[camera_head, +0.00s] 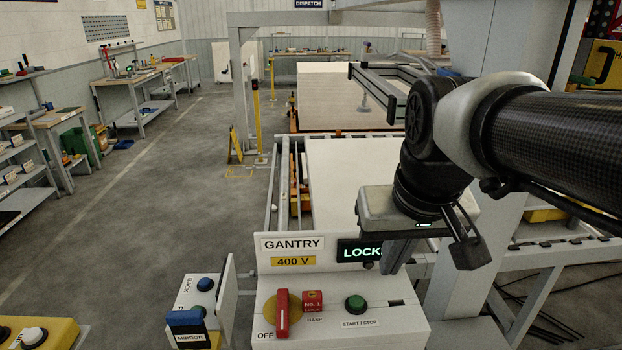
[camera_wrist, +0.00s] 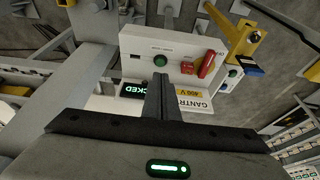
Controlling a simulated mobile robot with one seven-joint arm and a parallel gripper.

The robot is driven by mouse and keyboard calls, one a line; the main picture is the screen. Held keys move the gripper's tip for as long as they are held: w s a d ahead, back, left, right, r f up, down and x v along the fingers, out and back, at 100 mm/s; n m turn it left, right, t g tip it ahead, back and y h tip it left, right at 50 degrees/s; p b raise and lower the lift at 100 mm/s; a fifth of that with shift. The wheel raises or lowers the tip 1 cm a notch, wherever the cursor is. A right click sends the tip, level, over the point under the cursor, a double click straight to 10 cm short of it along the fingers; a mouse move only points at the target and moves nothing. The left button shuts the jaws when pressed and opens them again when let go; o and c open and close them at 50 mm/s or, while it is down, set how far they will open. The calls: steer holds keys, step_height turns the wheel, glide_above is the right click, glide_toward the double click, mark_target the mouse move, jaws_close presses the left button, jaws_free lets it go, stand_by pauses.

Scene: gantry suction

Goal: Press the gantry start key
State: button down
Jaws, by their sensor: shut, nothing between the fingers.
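The gantry control box (camera_head: 340,325) stands at the bottom centre of the head view. Its green START / STOP key (camera_head: 355,303) sits right of a red item marked No. 1 (camera_head: 312,301); the key also shows in the wrist view (camera_wrist: 160,61). A red rotary handle (camera_head: 282,312) stands upright on a yellow disc. A display (camera_head: 362,251) shows green letters; both views together read LOCKED. My gripper (camera_head: 390,268) is shut and empty above the box's back right part. In the wrist view its fingertips (camera_wrist: 161,76) appear just short of the key, apparently above the panel.
A smaller box with a blue BACK button (camera_head: 205,284) and a MIRROR tag (camera_head: 190,338) stands left of the control box, beside an upright white plate (camera_head: 227,300). A large white panel (camera_head: 350,180) lies behind.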

mark_target(358, 300)
steer(key=w+f+g+b, duration=0.1)
steer(key=w+f+b, duration=0.1)
steer(key=w+f, duration=0.2)
steer(key=w+d+f+g+b, duration=0.1)
steer(key=w+f, duration=0.3)
steer(key=w, duration=0.5)
steer(key=shift+g+y+b, duration=0.4)
steer(key=shift+g+b, duration=0.2)
steer(key=shift+g, duration=0.2)
steer(key=shift+f, duration=0.1)
steer(key=f, duration=0.4)
steer(key=f+b, duration=0.1)
steer(key=f, duration=0.4)
steer(key=a+f, duration=0.1)
steer(key=f, duration=0.3)
steer(key=shift+w+f, duration=0.3)
steer(key=shift+f, duration=0.05)
